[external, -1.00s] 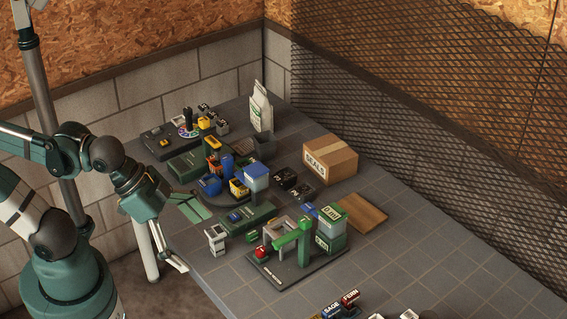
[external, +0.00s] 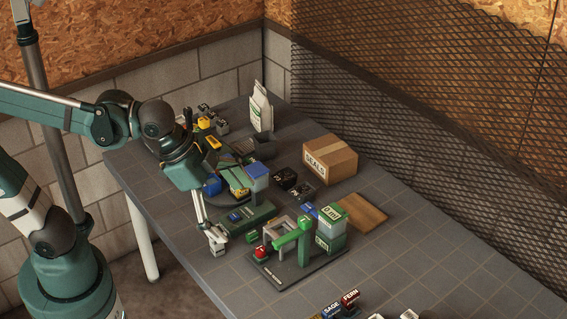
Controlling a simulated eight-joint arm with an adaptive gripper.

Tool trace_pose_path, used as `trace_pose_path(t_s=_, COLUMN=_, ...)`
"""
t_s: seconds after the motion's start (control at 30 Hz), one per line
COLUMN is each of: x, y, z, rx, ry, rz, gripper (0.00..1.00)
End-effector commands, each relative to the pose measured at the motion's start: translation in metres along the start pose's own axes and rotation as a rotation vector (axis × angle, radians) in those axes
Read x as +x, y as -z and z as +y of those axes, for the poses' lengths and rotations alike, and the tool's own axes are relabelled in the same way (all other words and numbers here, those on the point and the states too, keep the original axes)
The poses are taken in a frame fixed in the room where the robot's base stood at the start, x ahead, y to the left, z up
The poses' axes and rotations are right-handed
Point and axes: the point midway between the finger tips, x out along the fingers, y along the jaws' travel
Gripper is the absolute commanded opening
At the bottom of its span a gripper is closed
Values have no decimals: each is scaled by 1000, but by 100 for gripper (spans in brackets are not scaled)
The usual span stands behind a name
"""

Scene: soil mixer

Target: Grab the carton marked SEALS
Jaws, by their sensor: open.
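The carton marked SEALS (external: 338,158) is a brown cardboard box with a white label on its front left face. It sits upright on the grey table toward the back right, near the mesh wall. My gripper (external: 228,215) is open over the left part of the table, well left of the carton and apart from it.
Between my gripper and the carton stand a blue-topped container (external: 256,173) and small black blocks (external: 286,178). The green mixer machine (external: 302,240) stands nearer, with a wooden board (external: 362,212) beside it. A white bag (external: 260,108) stands behind. The table's right side is mostly clear.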

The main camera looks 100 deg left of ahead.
Motion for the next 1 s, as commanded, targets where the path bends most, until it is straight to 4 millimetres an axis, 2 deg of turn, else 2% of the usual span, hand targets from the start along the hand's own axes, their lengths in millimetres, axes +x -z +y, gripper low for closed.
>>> trace_pose_path(t_s=0.4, x=16, y=52, z=-66, rx=103, ry=14, rz=-77, gripper=96)
trace_pose_path(t_s=1.0, x=60, y=104, z=-174, rx=248, ry=2, rz=-185, gripper=96)
